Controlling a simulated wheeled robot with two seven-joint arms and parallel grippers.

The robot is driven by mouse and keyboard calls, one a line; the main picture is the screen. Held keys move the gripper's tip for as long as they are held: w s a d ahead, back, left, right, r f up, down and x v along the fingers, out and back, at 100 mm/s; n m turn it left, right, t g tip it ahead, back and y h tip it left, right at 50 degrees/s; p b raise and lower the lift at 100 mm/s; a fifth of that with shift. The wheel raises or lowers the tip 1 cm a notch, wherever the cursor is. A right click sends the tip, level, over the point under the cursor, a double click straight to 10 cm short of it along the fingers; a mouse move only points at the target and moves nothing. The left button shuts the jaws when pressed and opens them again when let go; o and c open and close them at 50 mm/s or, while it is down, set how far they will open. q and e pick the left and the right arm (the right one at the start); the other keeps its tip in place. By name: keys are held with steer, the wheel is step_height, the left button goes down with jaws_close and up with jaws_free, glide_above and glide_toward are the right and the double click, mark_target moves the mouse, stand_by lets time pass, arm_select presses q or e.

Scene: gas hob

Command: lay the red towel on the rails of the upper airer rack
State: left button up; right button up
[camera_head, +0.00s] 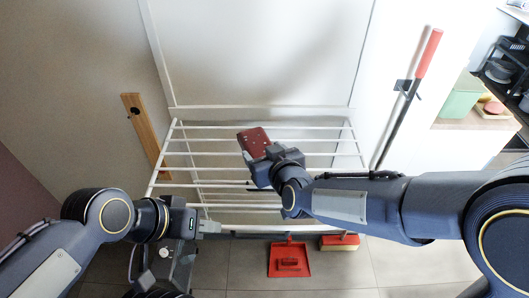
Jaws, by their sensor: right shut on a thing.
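The folded dark red towel (253,140) is at the far tip of my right gripper (258,157), which is shut on it. Towel and gripper appear in front of the white rails of the upper airer rack (312,140); I cannot tell whether the towel touches them. The gripper and forearm hide part of the middle and right rails. My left gripper (211,227) is at the rack's near left corner, and its fingers are too small to tell open from shut.
A wooden strip (145,132) is on the left wall. A red-handled pole (409,90) is at the right wall. A red dustpan (289,262) and a red-topped brush (340,242) are on the tiled floor. A green container (461,97) stands at the right.

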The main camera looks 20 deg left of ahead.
steer(key=o, duration=1.1)
steer(key=shift+c, duration=0.2)
steer(key=shift+r+p, duration=0.1)
steer(key=shift+p, duration=0.2)
steer(key=p+v, duration=0.2)
steer(key=v, duration=1)
steer(key=shift+r, duration=0.1)
steer(key=s+d+m+g+h, duration=0.1)
steer(key=d+m, duration=0.2)
steer(key=d, duration=0.6)
steer(key=s+d+m+g, duration=0.2)
steer(key=d, duration=0.6)
steer(key=s+d+f+m+g+h, duration=0.2)
steer(key=s+d+m+h, duration=0.1)
steer(key=s+d, duration=0.6)
steer(key=shift+s+d+f+m+h, duration=0.35)
steer(key=shift+s+d+m+h, duration=0.05)
steer(key=shift+d+m, duration=0.4)
